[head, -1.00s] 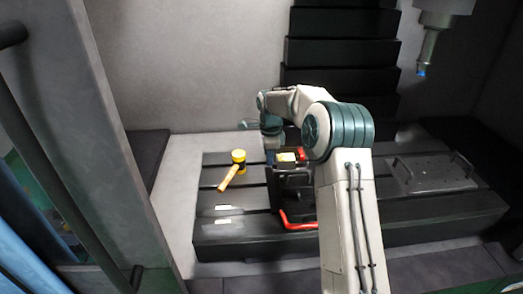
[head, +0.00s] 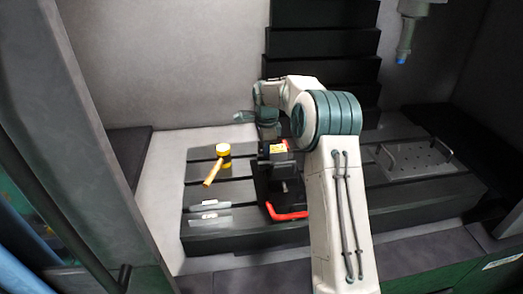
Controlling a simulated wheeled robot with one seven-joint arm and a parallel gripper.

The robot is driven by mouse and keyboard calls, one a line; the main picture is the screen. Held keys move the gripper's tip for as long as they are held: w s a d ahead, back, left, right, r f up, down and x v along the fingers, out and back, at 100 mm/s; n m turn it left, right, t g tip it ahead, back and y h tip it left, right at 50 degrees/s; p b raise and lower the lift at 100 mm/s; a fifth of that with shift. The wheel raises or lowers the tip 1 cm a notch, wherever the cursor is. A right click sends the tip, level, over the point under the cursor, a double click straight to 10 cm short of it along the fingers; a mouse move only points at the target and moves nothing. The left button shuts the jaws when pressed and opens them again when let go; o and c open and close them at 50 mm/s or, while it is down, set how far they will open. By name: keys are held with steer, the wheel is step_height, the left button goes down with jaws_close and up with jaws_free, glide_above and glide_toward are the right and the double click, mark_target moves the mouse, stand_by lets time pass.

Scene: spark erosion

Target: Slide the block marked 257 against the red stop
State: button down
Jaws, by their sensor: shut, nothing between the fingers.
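A small block with a yellow top (head: 279,147) sits on top of a black vice (head: 263,178). Its marking is too small to read. A red piece (head: 290,143), which looks like the stop, shows at the right of the yellow top; I cannot tell whether the two touch. My gripper (head: 269,136) points down at the left side of the block, very close to it. Its fingers are shut and partly hidden by the vice and block. My forearm covers the area just to the right.
The vice has a red handle (head: 288,214) at its front. A yellow mallet (head: 218,162) and flat metal pieces (head: 209,205) lie on the slotted table (head: 205,232) at left. A plate with handles (head: 418,157) lies at right. A spindle (head: 405,40) hangs at the upper right.

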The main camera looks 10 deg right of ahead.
steer(key=a+r+b, duration=0.1)
steer(key=a+r, duration=0.3)
steer(key=r, duration=0.6)
steer(key=s+d+r+n+t, duration=0.1)
steer(key=s+r+n, duration=0.4)
steer(key=s, duration=0.3)
steer(key=s+d+f+n+t, duration=0.1)
steer(key=s+n, duration=0.5)
steer(key=s, duration=0.9)
steer(key=s+d+f+n+t, duration=0.1)
steer(key=s+n, duration=0.6)
steer(key=s, duration=0.9)
step_height(320, 180, down, 3)
steer(key=shift+d+r+t, duration=0.2)
steer(key=shift+d+t, duration=0.1)
steer(key=shift+d, duration=0.6)
